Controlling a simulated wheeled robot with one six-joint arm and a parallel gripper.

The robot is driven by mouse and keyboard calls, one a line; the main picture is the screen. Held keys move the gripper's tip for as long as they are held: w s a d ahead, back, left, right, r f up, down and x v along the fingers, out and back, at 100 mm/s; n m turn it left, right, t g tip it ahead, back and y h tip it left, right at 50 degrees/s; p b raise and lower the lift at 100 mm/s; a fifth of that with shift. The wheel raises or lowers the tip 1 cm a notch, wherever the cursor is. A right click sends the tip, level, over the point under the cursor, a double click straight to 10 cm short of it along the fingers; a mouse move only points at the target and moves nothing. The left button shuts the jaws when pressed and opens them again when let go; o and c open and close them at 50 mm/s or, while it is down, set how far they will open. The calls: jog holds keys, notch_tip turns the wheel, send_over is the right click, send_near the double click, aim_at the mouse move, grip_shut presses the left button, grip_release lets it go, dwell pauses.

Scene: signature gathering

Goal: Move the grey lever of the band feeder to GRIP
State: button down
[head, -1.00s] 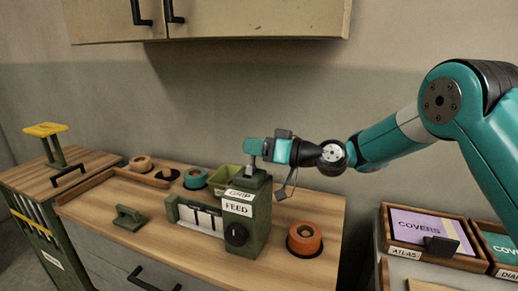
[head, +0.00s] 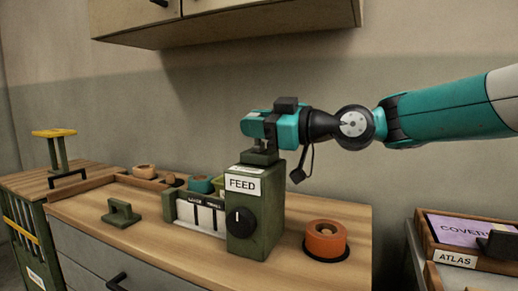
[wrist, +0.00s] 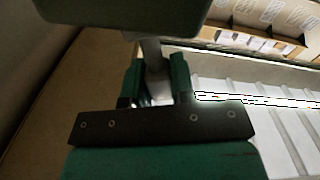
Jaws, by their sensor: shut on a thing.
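The green band feeder (head: 258,215) stands on the wooden counter in the head view, with a FEED label (head: 241,184) and a black knob (head: 239,222) on its front. My teal gripper (head: 262,147) is over the feeder's top and covers most of the lever there. In the wrist view my two green fingers (wrist: 155,78) are shut on the grey lever (wrist: 152,52), a pale post between them. The GRIP label is not readable now, so the lever's exact position cannot be told.
An orange roll (head: 326,240) stands right of the feeder. A cabinet (head: 230,22) hangs above. An ATLAS tray (head: 455,258) is at the far right. Bare counter (head: 165,235) shows in front.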

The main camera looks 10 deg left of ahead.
jog(key=shift+s+f+n+b, duration=0.3)
jog(key=shift+n+b, duration=0.3)
jog(key=shift+b, duration=0.35)
jog(key=shift+s+a+r, duration=0.1)
jog(key=c, duration=1)
grip_release()
jog(key=shift+o, duration=0.2)
jog(key=b+v, duration=0.2)
jog(key=v, duration=1.5)
jog(key=shift+s, duration=0.15)
